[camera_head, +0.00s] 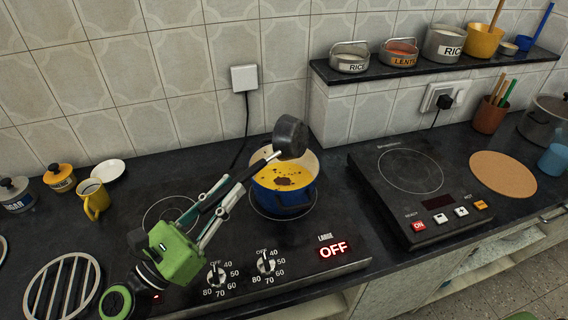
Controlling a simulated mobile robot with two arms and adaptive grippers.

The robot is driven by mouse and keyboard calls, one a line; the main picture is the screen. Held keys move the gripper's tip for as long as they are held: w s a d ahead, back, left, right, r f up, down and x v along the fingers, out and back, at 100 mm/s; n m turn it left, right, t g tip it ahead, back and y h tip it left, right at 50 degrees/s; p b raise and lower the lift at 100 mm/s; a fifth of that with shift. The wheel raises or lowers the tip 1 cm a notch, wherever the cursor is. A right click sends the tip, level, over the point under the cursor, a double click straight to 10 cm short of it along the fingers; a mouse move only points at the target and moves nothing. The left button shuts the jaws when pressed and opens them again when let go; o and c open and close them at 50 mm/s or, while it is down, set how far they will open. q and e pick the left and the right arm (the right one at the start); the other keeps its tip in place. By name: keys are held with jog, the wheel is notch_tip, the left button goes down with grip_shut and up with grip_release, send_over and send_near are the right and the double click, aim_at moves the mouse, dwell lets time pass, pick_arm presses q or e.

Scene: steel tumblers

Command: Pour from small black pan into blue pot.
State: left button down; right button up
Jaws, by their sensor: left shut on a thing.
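The small black pan (290,137) is held up over the back rim of the blue pot (284,198), strongly tilted. My left gripper (222,203) is shut on the pan's handle, to the left of the pot. The blue pot stands upright on the left cooktop. Yellow contents with dark bits and a darker patch show in it. The inside of the pan is hidden from this view, and no stream from it can be made out. My right gripper is not in view.
The left cooktop's front shows knobs and a lit OFF display (333,250). A second cooktop (410,180) is bare at right, beside a round cork mat (502,174). A yellow mug (94,200) stands at left. A shelf (400,74) with containers is at the back.

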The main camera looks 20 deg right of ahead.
pick_arm(q)
jog(key=shift+w+a+f+n+t+y, duration=0.15)
jog(key=shift+n+t, duration=0.25)
jog(key=shift+n, duration=0.4)
jog(key=shift+w+a+f+n+t+y, duration=0.1)
jog(key=shift+f+n+t, duration=0.25)
jog(key=shift+n, duration=0.45)
jog(key=shift+w+a+f+n+t+y, duration=0.15)
jog(key=shift+n+t, duration=0.3)
jog(key=shift+n, duration=0.35)
jog(key=shift+w+a+f+n+t+y+p, duration=0.15)
jog(key=shift+f+n+t+y, duration=0.15)
jog(key=shift+n, duration=0.5)
jog(key=shift+f+n+t+y+p, duration=0.25)
jog(key=shift+n+t, duration=0.2)
jog(key=shift+n, duration=0.35)
jog(key=shift+w+a+f+n+t+y+p, duration=0.15)
jog(key=shift+n+t+y, duration=0.2)
jog(key=shift+n, duration=0.45)
dwell(0.5)
jog(key=shift+s+d, duration=0.1)
dwell(0.8)
